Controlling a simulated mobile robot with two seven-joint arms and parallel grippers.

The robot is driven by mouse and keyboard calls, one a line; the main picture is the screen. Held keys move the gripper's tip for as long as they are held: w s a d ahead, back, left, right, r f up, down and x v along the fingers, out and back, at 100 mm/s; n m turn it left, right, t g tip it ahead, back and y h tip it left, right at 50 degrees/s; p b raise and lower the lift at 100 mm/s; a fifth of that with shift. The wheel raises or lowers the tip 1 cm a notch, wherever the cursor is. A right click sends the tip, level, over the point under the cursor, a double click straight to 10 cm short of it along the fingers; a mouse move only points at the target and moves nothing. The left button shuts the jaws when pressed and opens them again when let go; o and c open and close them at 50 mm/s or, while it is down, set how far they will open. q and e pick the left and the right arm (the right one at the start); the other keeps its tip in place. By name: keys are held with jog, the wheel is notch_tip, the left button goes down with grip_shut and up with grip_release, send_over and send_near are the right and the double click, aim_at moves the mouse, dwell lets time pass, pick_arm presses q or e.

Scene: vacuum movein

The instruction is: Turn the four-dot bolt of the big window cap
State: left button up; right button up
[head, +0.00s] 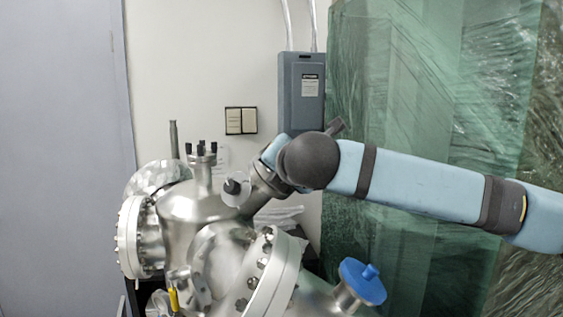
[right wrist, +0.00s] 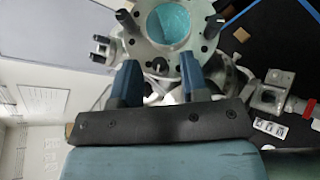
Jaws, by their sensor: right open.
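In the right wrist view a round metal window cap (right wrist: 197,46) with a teal centre (right wrist: 172,22) lies just beyond my right gripper. Several dark bolts stand on its rim, one (right wrist: 128,20) at the upper left, one (right wrist: 213,28) at the right, and one (right wrist: 159,66) at the near edge, between my fingertips in the picture. Dot marks on the bolts are too small to read. My right gripper (right wrist: 160,72) is open, its two blue fingers apart; contact with the near bolt cannot be told. In the head view my right arm reaches the metal chamber (head: 185,210). My left gripper is out of view.
A large bolted flange (head: 284,270) and a blue-capped port (head: 362,281) stick out at the chamber's front right. Another flange (head: 130,237) faces left. Short posts (head: 201,149) rise from the top. A green wrapped panel (head: 400,110) stands behind my right arm.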

jog(key=shift+w+f, duration=0.1)
jog(key=shift+w, duration=0.05)
jog(key=shift+c, duration=0.5)
grip_shut()
